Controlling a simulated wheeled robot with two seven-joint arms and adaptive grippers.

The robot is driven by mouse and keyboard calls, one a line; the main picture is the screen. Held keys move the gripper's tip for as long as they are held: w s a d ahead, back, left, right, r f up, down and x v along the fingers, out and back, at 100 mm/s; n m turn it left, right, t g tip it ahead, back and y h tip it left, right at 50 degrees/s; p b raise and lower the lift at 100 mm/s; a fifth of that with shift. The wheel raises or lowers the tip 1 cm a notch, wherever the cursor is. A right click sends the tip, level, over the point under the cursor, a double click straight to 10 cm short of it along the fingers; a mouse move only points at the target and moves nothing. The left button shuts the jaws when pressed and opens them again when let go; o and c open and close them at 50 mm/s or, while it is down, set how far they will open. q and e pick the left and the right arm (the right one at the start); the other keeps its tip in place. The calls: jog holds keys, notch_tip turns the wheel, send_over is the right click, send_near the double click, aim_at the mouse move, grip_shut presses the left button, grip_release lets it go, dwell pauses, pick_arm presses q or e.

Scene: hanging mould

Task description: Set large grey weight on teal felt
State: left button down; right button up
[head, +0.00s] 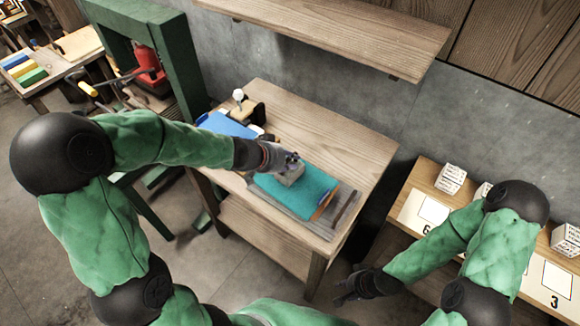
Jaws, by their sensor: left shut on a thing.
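The teal felt (312,197) lies on a grey board on the wooden table. My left gripper (291,167) is over the felt's upper left part, shut on the grey weight (290,177), which shows just under the fingers. I cannot tell whether the weight touches the felt or hangs just above it. My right gripper (345,290) is low, in front of the table's right side, away from the felt. Its fingers are dark and small, and I cannot tell whether they are open or shut.
The wooden table (340,150) has a clear back right area. A blue sheet (228,126) and a white-knobbed tool (239,97) lie at its left. A dark bar (344,209) edges the felt's right. A shelf (340,32) hangs above; a bench with numbered cards (424,212) stands right.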

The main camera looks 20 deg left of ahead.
pick_arm(q)
jog(key=shift+f+b, duration=0.3)
jog(key=shift+f, duration=0.2)
pick_arm(e)
jog(key=shift+f, duration=0.6)
pick_arm(q)
jog(key=shift+r, duration=0.1)
jog(key=c, duration=1.1)
grip_release()
jog(key=shift+f, duration=0.2)
jog(key=shift+c, duration=0.2)
